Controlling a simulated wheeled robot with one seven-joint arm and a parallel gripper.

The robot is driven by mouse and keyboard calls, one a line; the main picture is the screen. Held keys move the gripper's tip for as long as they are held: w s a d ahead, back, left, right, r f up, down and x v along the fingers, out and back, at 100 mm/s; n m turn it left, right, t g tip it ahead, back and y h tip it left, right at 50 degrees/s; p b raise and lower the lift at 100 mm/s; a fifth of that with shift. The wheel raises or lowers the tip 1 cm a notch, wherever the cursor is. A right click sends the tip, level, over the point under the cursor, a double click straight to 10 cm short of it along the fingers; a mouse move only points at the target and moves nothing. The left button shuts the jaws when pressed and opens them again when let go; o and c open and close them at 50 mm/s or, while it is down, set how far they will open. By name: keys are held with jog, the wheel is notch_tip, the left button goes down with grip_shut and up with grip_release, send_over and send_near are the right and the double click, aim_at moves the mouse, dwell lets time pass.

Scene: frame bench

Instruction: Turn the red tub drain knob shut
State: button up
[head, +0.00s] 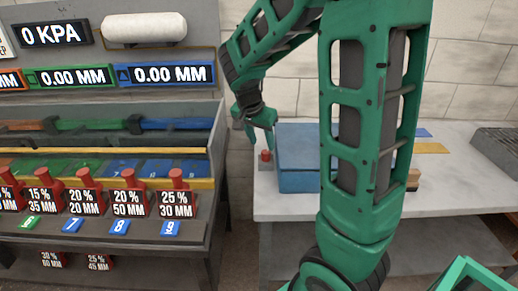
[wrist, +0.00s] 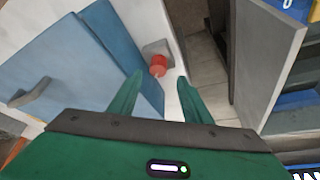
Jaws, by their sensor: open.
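The red drain knob (head: 265,155) sits on a small grey base at the left end of the white bench, beside the blue tub (head: 299,181). In the wrist view the knob (wrist: 158,66) shows just beyond the fingertips, between their lines, nearer the left finger. My gripper (head: 262,140) points down above the knob in the head view. In the wrist view my gripper (wrist: 157,80) is open, with nothing between its fingers. The blue tub (wrist: 104,57) lies close to the left finger. Whether a finger touches the tub or knob is unclear.
A grey rack (head: 150,250) with red-handled, labelled weights stands left, across a gap from the white bench (head: 290,207). Digital displays (head: 168,74) and a white cylinder (head: 144,28) are above it. A dark ridged block (head: 497,147) sits at the bench's right.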

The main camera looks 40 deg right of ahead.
aim_at(265, 152)
jog(key=shift+v, duration=0.9)
jog(key=shift+w+a, duration=0.1)
jog(key=d+f+m, duration=0.1)
jog(key=f, duration=0.1)
jog(key=f+m+g, duration=0.1)
jog(key=f+m, duration=0.1)
jog(key=w+d+f+m+g, duration=0.1)
jog(key=f+m, duration=0.1)
jog(key=shift+d+f, duration=0.3)
jog(key=shift+d, duration=0.05)
jog(key=c, duration=1)
